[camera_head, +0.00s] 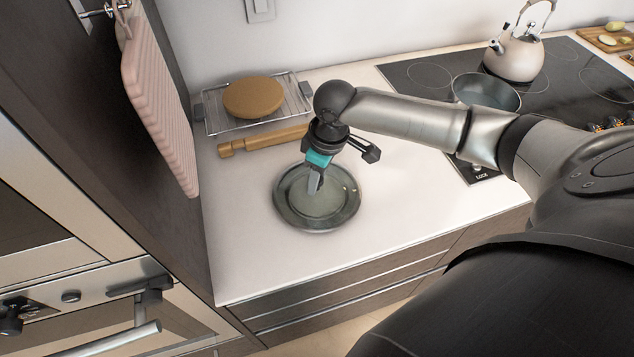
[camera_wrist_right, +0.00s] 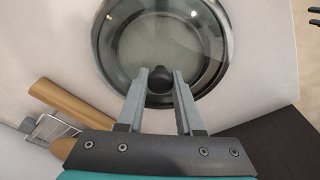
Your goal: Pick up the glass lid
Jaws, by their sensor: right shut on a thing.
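The glass lid (camera_head: 334,214) is round and clear with a grey rim. It lies at the white counter, below my right gripper (camera_head: 315,186). In the right wrist view the lid (camera_wrist_right: 128,62) fills the top middle, and its dark round knob (camera_wrist_right: 160,76) sits between the fingertips of my right gripper (camera_wrist_right: 160,84). The right gripper is shut on the knob. In the head view the fingers hide the knob, and I cannot tell whether the lid touches the counter. My left gripper is not in view.
A wooden rolling pin (camera_head: 265,141) lies just behind the lid. Behind it, a wire rack (camera_head: 218,121) holds a round brown board (camera_head: 253,97). A pot (camera_head: 486,93) and a kettle (camera_head: 514,56) stand on the black cooktop at right. The counter's front is clear.

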